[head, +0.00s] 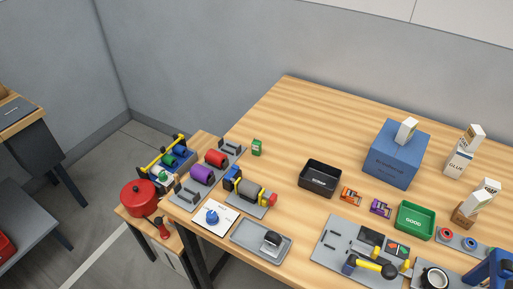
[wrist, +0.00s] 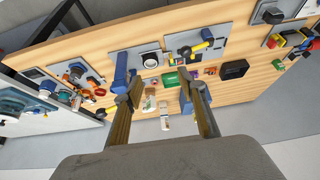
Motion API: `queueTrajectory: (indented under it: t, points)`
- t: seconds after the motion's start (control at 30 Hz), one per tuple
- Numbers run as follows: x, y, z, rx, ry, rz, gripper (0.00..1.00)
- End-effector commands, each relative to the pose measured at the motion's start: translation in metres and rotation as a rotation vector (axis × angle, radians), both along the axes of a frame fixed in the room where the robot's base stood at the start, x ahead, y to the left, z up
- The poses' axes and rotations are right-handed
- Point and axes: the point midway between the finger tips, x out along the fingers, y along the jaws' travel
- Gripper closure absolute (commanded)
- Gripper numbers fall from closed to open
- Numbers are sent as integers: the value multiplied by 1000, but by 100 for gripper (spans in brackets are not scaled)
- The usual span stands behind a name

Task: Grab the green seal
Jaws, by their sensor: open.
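I cannot tell for sure which thing is the green seal. A small green block with a pale mark (head: 256,147) stands alone at the back left of the table in the head view. A small green thing (wrist: 277,65) at the far right of the wrist view may be the same one. A green roller-like piece (head: 166,161) lies in the rack on the left side table. My gripper (wrist: 164,82) shows only in the wrist view. Its two fingers are spread wide with nothing held between them, and it is well apart from all of these.
A black tray (head: 320,178), a green tray marked GOOD (head: 415,219) and a blue box (head: 396,155) stand on the wooden table (head: 290,110). Red and purple rollers (head: 202,175) lie in racks at the left edge. The table's back middle is clear.

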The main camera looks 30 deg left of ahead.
Motion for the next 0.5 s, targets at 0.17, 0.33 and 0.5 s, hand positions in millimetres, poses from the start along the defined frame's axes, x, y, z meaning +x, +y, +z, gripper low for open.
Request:
queueTrajectory:
  t: [0.17, 0.33, 0.5]
  points:
    - [1, 0, 0, 1, -1, 2, 60]
    - [11, 8, 4, 15, -15, 23, 60]
    - [38, 29, 14, 51, -53, 75, 60]
